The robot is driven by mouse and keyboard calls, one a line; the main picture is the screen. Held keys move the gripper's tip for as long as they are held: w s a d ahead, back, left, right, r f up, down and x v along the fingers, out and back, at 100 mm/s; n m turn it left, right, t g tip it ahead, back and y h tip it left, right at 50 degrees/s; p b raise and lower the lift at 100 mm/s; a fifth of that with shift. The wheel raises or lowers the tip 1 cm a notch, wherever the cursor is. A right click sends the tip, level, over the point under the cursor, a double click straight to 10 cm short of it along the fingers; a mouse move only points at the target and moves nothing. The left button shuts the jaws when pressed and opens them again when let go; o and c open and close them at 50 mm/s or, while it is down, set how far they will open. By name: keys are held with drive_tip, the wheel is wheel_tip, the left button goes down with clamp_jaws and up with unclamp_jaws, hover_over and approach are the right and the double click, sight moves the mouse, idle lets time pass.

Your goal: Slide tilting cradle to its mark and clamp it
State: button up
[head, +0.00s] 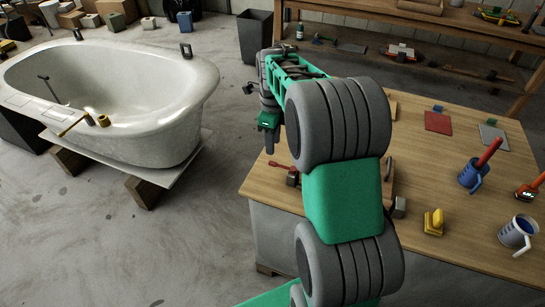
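A white, tub-shaped mould (185,90) rests on a pale board (175,168) at the left. Wooden blocks (145,192) support the board. On the near left of the workbench, a small red-handled piece (279,165) lies beside a dark block (293,179). A brown wooden part (388,187) shows at the right of my arm, mostly hidden behind it. I cannot tell whether this is the tilting cradle; no mark is visible. My gripper (268,139) hangs over the bench's left edge, pointing down. Its fingers are too small and dark to read.
A dark bin (255,37) stands behind. Bare floor separates mould and bench.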

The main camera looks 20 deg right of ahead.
sight(273, 162)
drive_tip(key=shift+f, duration=0.2)
wheel_tip(273, 162, down, 7)
drive_tip(key=shift+f, duration=0.15)
drive_tip(key=shift+c, duration=0.3)
clamp_jaws()
idle(1.0)
